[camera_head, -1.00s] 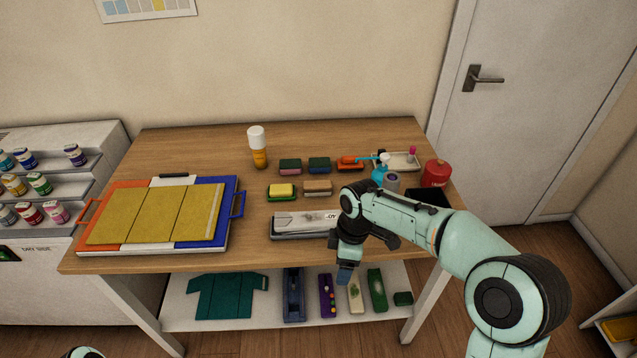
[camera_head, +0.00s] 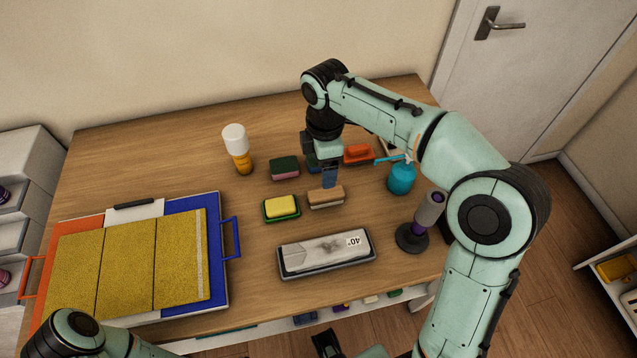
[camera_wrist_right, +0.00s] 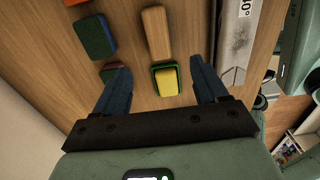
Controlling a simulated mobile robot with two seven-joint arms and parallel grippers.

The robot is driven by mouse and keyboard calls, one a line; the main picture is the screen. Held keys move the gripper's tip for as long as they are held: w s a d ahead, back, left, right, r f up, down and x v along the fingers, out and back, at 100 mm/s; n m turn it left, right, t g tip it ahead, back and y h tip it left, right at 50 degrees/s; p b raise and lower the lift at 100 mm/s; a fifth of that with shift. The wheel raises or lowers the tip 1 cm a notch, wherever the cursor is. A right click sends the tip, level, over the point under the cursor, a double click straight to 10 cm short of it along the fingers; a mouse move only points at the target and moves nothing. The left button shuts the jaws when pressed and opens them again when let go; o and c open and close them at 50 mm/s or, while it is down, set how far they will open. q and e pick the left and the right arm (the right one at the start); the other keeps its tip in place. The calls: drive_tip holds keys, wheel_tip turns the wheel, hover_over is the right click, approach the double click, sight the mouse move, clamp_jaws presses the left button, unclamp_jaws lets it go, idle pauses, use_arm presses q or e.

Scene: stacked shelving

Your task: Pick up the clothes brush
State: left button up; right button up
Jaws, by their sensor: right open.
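The clothes brush (camera_head: 326,197) appears to be the small block with a tan wooden back and pale bristles, lying on the tabletop right of the yellow sponge. In the right wrist view the brush (camera_wrist_right: 157,33) lies beyond the fingertips, left of the grey-white block. My right gripper (camera_head: 330,178) is over the table just behind the brush, fingers pointing down. In the wrist view its two blue fingers (camera_wrist_right: 162,75) are spread, with nothing held between them. The head view does not clearly show its height. Part of my left arm shows at the bottom left; its fingers are not visible.
A yellow sponge in a green tray (camera_head: 281,208) sits close left of the brush, a pink-green sponge (camera_head: 285,168) behind. A long grey-white block (camera_head: 326,252) lies in front. A blue spray bottle (camera_head: 402,177) and grey-purple object (camera_head: 428,215) stand right.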

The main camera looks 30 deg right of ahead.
drive_tip(key=b, duration=0.1)
hover_over(326, 193)
drive_tip(key=f, duration=0.6)
drive_tip(key=shift+s+a+f, duration=0.2)
drive_tip(key=shift+s+a, duration=0.1)
drive_tip(key=shift+s, duration=0.05)
drive_tip(key=shift+w+d+f, duration=0.1)
drive_tip(key=shift+w+f, duration=0.05)
drive_tip(key=shift+f, duration=0.9)
drive_tip(key=shift+w+d+f, duration=0.1)
drive_tip(key=shift+d+f, duration=0.05)
drive_tip(key=shift+f, duration=0.85)
drive_tip(key=shift+w+d+f, duration=0.1)
drive_tip(key=shift+w+f, duration=0.05)
drive_tip(key=shift+f, duration=0.9)
use_arm(q)
drive_tip(key=shift+s+f, duration=0.55)
drive_tip(key=shift+f, duration=0.35)
use_arm(e)
drive_tip(key=shift+r, duration=0.1)
drive_tip(key=c, duration=1.1)
